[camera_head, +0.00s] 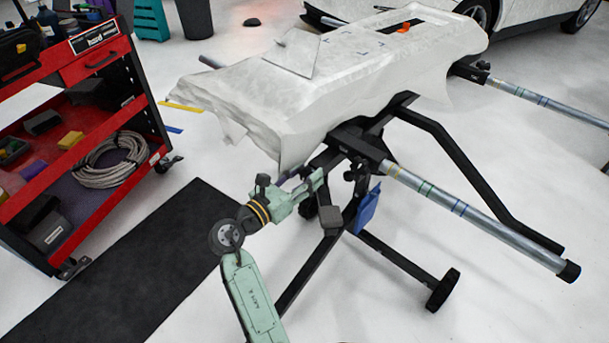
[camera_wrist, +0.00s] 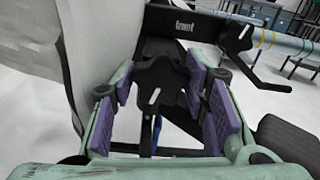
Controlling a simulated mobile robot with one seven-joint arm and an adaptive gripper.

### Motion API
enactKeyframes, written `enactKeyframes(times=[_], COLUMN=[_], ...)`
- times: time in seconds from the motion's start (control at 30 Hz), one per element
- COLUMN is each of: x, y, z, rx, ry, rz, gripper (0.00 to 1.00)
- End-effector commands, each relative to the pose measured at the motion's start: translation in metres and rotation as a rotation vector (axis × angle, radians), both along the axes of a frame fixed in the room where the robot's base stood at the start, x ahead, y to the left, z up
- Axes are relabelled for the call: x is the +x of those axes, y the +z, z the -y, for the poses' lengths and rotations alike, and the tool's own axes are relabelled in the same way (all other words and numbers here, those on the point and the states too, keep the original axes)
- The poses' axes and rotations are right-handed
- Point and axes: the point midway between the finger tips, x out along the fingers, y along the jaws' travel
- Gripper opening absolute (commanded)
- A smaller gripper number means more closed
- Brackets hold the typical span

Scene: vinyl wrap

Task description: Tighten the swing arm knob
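My gripper (camera_head: 312,184) reaches in from the front left, under the edge of the white-wrapped panel (camera_head: 290,95), toward the black stand. In the wrist view its purple-padded fingers (camera_wrist: 162,100) are spread apart. A black lobed knob (camera_wrist: 160,82) with a light slot lies between and just beyond the fingers. I cannot tell whether the pads touch it. In the head view, small black knobs (camera_head: 352,175) show right of the fingertips, below the stand's swing arm joint (camera_head: 357,145). Which of these is the one between my fingers is unclear.
The panel's wrap (camera_wrist: 100,40) hangs close on the left of my gripper. A grey tube (camera_head: 470,210) extends right from the stand, and a blue item (camera_head: 368,208) hangs below. Black stand legs (camera_head: 300,270) stand nearby. A red tool cart (camera_head: 90,120) is at left.

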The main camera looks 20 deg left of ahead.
Motion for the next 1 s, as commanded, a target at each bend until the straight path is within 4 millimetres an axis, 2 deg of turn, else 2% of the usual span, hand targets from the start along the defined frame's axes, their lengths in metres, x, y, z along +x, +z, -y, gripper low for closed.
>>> enactKeyframes(times=[0.07,0.4,0.57,0.83,1.0], x=[-0.0001,-0.0001,0.0000,-0.0004,-0.0007], y=[-0.0001,-0.0002,0.0013,0.0005,-0.0006], z=[0.0000,0.0001,0.0009,0.0012,0.0004], rx=[0.000,0.000,0.038,0.227,0.257], ry=[0.000,0.000,-0.002,-0.002,0.000], rz=[0.000,0.000,0.015,0.091,0.103], gripper=[0.34,0.11,0.11,0.11,0.11])
